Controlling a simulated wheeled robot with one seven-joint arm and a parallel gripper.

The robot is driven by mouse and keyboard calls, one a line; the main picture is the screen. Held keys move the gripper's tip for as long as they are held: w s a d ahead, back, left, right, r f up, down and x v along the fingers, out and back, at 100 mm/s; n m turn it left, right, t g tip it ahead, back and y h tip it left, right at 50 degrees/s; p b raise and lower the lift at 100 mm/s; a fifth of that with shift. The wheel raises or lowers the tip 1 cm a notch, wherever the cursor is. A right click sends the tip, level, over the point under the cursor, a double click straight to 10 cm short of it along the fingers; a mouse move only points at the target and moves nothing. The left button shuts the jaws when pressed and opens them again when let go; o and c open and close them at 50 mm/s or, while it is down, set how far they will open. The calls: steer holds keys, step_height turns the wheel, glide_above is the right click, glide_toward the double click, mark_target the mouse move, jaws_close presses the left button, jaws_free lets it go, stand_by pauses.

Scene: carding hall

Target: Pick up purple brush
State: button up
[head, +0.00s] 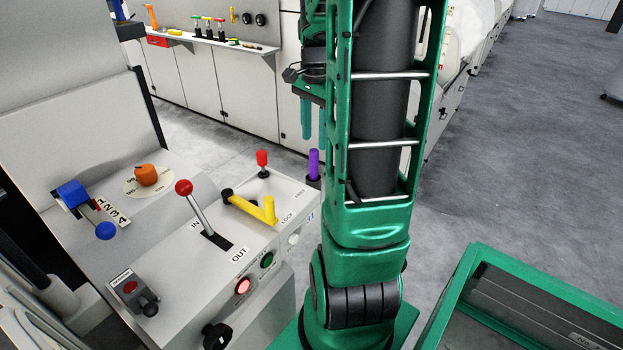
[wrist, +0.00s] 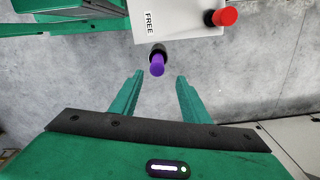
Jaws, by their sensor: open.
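The purple brush (head: 314,164) stands upright at the far right end of the grey control console, partly beside my arm in the head view. In the wrist view its purple handle (wrist: 157,66) rises from a dark round base or holder at the console's edge. My gripper (wrist: 156,78) is open and empty, with its two green fingers pointing toward the brush. The handle appears between the fingertips, slightly beyond them; I cannot tell the exact distance. In the head view the green fingers (head: 314,122) hang above and behind the brush, partly hidden by my arm.
The console (head: 262,215) carries a red-topped lever (wrist: 222,17) close to the brush, a yellow handle (head: 250,207) and a red-ball lever (head: 184,188). A shelf (head: 215,38) with tools runs along the back machine. A green-framed unit (head: 463,262) stands at right. Grey floor is open beyond.

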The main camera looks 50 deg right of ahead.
mark_target(314, 165)
step_height(314, 165, down, 4)
steer(key=shift+a+f, duration=0.1)
steer(key=shift+f, duration=0.05)
steer(key=f, duration=0.4)
steer(key=shift+s+a+f, duration=0.2)
steer(key=shift+a+f, duration=0.05)
steer(key=shift+a, duration=0.15)
steer(key=shift+f, duration=0.45)
jaws_close()
